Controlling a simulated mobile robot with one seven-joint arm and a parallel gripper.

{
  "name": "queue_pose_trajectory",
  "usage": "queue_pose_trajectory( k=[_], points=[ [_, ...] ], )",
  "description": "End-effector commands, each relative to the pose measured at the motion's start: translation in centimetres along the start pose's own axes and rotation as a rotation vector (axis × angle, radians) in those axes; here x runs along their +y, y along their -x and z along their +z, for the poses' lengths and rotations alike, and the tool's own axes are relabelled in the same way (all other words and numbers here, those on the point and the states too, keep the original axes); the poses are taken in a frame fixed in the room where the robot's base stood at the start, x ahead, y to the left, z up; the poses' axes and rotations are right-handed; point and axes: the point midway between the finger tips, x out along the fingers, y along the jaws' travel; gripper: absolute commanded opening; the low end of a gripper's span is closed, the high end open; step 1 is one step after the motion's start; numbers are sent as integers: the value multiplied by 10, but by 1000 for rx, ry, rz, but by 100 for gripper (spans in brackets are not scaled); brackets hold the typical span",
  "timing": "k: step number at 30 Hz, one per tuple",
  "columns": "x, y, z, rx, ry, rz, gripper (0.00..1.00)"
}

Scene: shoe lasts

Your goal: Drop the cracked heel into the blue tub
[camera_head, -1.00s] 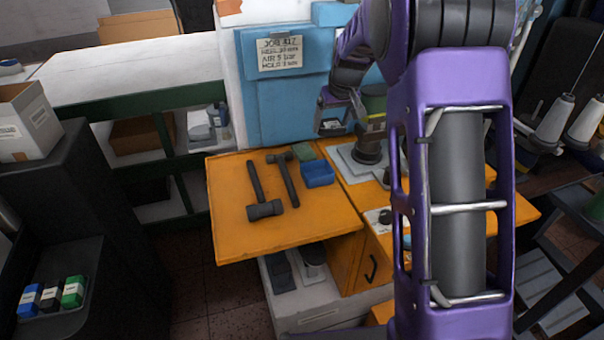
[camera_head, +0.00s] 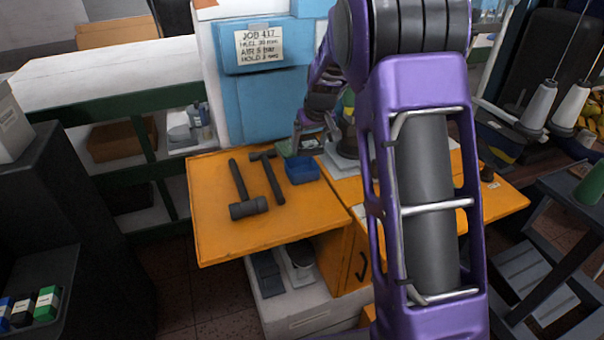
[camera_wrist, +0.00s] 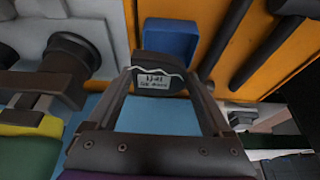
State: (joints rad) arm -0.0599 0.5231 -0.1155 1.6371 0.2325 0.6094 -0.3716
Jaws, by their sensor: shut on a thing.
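The cracked heel (camera_wrist: 155,68) is a dark block with a pale jagged line and a white printed label. In the wrist view my gripper (camera_wrist: 160,78) is shut on it, one finger at each side. The blue tub (camera_wrist: 171,38) shows just beyond the heel, which overlaps its near edge in the picture. In the head view the blue tub (camera_head: 302,170) sits on the orange bench top, and my gripper (camera_head: 312,138) is up behind it. The heel is hard to make out in the head view.
A mallet (camera_head: 247,205) and a hammer (camera_head: 270,178) lie left of the tub on the orange bench (camera_head: 215,225). A grey-based machine (camera_head: 340,160) stands right of the tub, partly behind my arm. A blue panel with a job sign (camera_head: 260,47) rises behind.

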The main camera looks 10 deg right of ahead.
Motion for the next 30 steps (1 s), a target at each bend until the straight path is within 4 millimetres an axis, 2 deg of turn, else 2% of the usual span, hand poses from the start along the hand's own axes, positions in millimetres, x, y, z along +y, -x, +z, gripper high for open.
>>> queue_pose_trajectory(
  k=[3,4,6,13,17,23,30],
  points=[
    [0,1,0,0,0,0,29],
    [0,1,0,0,0,0,88],
    [0,1,0,0,0,0,100],
    [0,1,0,0,0,0,100],
    [0,9,-1,2,1,1,100],
    [0,46,-2,5,1,1,100],
    [0,107,-2,5,1,1,100]
  ],
)
